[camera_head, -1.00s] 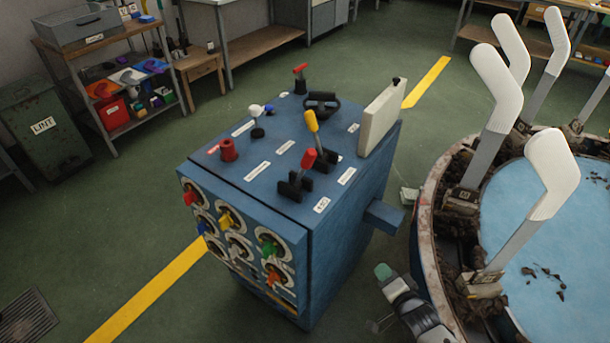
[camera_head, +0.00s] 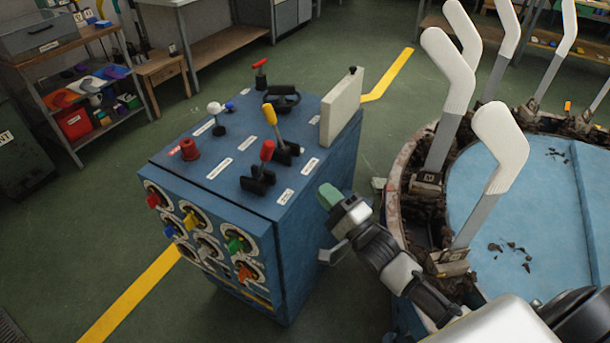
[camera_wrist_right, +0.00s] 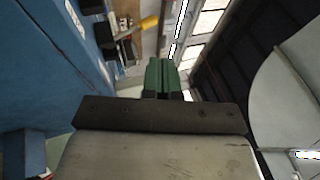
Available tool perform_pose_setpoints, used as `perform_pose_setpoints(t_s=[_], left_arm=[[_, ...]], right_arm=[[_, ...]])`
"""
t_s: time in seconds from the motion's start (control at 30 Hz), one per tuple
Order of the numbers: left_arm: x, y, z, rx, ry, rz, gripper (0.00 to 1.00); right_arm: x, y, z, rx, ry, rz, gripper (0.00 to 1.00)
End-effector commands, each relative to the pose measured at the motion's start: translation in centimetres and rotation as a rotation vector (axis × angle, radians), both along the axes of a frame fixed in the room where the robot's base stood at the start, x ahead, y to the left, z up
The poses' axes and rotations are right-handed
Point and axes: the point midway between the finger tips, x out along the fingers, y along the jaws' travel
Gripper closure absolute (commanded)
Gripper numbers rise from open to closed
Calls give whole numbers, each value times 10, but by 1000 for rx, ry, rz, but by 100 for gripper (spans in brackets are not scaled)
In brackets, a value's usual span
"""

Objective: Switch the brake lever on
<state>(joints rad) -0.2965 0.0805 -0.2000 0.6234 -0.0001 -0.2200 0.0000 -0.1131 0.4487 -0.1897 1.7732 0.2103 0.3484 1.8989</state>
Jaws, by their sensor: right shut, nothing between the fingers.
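The blue control box (camera_head: 305,215) stands left of centre in the head view. Its top carries a red-handled lever (camera_head: 266,152), a yellow-handled lever (camera_head: 272,118), a white-knobbed lever (camera_head: 215,110) and a red-handled lever at the back (camera_head: 260,66). The labels are too small to read, so I cannot tell which is the brake lever. My right gripper (camera_head: 328,194), with green fingertips, is shut and empty, just right of the box's side and apart from the levers. The right wrist view shows its shut green fingers (camera_wrist_right: 163,77) beside a blue surface. My left gripper is out of view.
A round turntable (camera_head: 480,215) with several white leg forms (camera_head: 498,150) stands close on the right of my right arm. A pale upright panel (camera_head: 341,108) rises from the box's right edge. The green floor (camera_head: 70,240) on the left is clear.

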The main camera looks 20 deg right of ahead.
Motion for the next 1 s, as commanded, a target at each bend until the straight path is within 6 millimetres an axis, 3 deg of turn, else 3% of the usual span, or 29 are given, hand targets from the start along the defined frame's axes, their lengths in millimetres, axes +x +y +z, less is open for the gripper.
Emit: perform_pose_setpoints(t_s=[0.47, 0.7, 1.0], left_arm=[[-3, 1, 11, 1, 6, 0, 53], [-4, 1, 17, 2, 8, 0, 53], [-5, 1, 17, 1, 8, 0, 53]], right_arm=[[85, 29, 33, 1, -2, 0, 100], [94, 58, 41, 2, 1, 1, 100], [97, 63, 42, -2, 2, 0, 100]])
